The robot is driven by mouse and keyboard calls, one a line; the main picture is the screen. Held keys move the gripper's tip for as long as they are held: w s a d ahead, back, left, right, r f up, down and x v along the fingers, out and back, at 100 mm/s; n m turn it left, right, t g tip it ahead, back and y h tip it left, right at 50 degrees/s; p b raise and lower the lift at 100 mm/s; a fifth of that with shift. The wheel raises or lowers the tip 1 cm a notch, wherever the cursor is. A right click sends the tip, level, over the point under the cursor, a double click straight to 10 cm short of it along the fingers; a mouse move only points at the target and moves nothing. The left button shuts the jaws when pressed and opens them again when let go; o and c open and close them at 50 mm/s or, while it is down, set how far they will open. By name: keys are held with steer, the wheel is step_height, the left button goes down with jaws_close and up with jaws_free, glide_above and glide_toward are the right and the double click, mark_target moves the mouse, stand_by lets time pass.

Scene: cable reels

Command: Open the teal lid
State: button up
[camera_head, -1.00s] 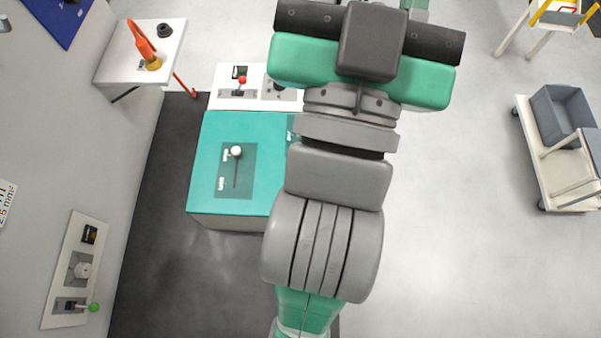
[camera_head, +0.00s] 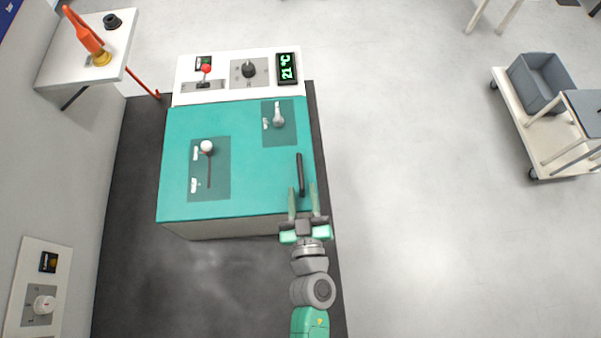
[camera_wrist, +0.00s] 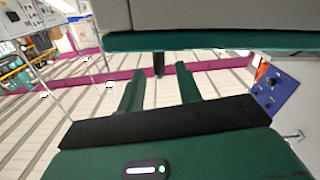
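The teal lid (camera_head: 250,185) lies shut on top of a grey box-like machine. A black bar handle (camera_head: 300,174) stands on the lid near its right edge. My gripper (camera_head: 303,190) is at the front right of the lid, with its two fingers apart on either side of the handle's near end. Whether the fingers touch the handle cannot be told. In the wrist view, the fingers (camera_wrist: 158,88) are open, with the lid's teal edge (camera_wrist: 210,40) above them and a dark post, likely part of the handle, between and beyond them.
The lid also carries a white-knobbed lever (camera_head: 207,148) and a grey knob (camera_head: 278,121). Behind it is a white panel with a red-knobbed lever (camera_head: 206,70), a black dial (camera_head: 249,69) and a display (camera_head: 287,68). A cart with a grey bin (camera_head: 540,85) stands right. The floor between is clear.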

mark_target(300, 174)
steer(key=w, duration=0.5)
steer(key=shift+w+a, duration=0.25)
steer(key=shift+r, duration=0.1)
jaws_close()
